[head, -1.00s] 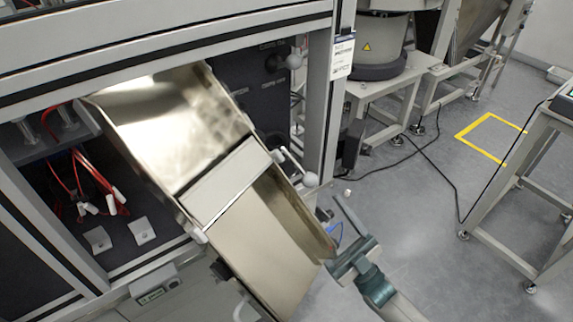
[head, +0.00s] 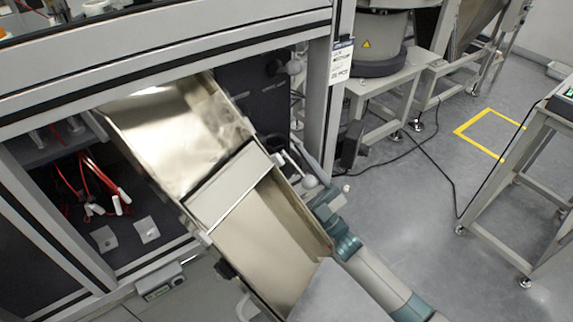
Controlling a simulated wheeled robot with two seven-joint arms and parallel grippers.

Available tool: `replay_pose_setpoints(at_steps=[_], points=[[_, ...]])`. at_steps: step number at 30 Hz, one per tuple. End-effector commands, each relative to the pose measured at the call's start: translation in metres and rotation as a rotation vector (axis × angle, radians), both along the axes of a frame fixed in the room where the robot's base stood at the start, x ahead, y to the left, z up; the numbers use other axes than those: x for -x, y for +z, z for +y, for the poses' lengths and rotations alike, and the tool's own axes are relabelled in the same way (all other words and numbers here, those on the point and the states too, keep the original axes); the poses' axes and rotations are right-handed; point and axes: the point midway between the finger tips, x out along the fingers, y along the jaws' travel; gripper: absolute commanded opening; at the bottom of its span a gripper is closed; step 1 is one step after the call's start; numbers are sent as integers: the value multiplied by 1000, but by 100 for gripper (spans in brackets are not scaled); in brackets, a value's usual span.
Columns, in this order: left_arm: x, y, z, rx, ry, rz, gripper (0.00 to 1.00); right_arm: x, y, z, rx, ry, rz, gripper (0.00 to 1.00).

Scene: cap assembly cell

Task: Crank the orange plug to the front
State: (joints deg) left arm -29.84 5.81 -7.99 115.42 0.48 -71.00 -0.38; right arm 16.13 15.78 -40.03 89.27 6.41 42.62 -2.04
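No orange plug shows in the head view. My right arm comes in from the lower right, and my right gripper (head: 325,203) is beside the right edge of the metal chute (head: 265,245), near a pale round knob (head: 310,181). Its fingers are small and partly hidden, so I cannot tell whether they are open or hold anything, or whether they touch the chute. My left gripper is not in view.
The chute slopes out of the grey machine frame (head: 322,110). Red cables (head: 97,178) and small metal brackets (head: 147,230) are inside at left. A bowl feeder (head: 380,45) stands on a bench at the back. Open floor (head: 420,230) lies to the right.

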Motion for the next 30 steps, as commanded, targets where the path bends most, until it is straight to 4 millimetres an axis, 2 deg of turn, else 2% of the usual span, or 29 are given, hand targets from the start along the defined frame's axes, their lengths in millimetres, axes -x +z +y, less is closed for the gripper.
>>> replay_pose_setpoints(at_steps=[10,11,15,16,30], points=[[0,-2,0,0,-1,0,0,-1,2,2,0,0,0,70],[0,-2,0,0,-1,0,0,-1,2,2,0,0,0,68],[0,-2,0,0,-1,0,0,-1,2,2,0,0,0,34],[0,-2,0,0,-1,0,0,-1,2,2,0,0,0,29],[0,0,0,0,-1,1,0,-1,1,2,62,1,-45,29]])
